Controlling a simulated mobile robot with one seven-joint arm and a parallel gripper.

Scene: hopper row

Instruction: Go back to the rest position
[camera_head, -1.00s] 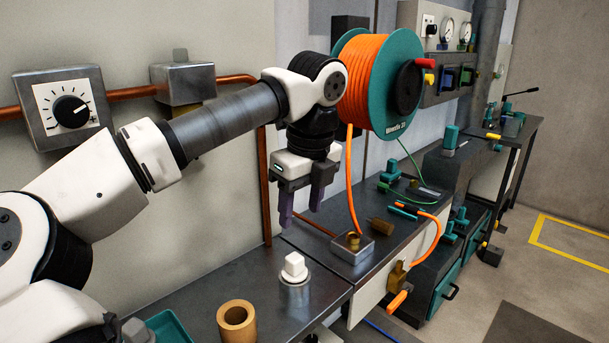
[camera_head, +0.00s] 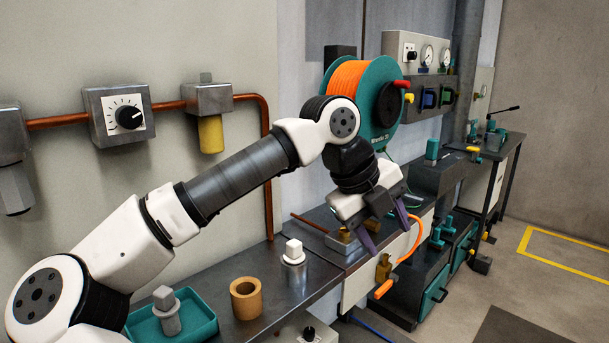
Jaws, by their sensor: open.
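My gripper (camera_head: 383,238) hangs from my arm at the right end of the dark bench, tilted down and to the right. Its two dark purple fingers are apart with nothing between them. It is in front of the orange hose (camera_head: 416,240) and partly covers a small metal block with a brass fitting (camera_head: 347,236). I cannot tell whether the gripper touches any of these.
A hose reel (camera_head: 372,133) stands behind my arm and is partly hidden by it. On the bench (camera_head: 270,305) are a white-topped metal piece (camera_head: 293,252), a tan ring (camera_head: 246,298) and a teal tray (camera_head: 204,330) holding a grey part (camera_head: 167,312). A dial box (camera_head: 118,116) is on the wall.

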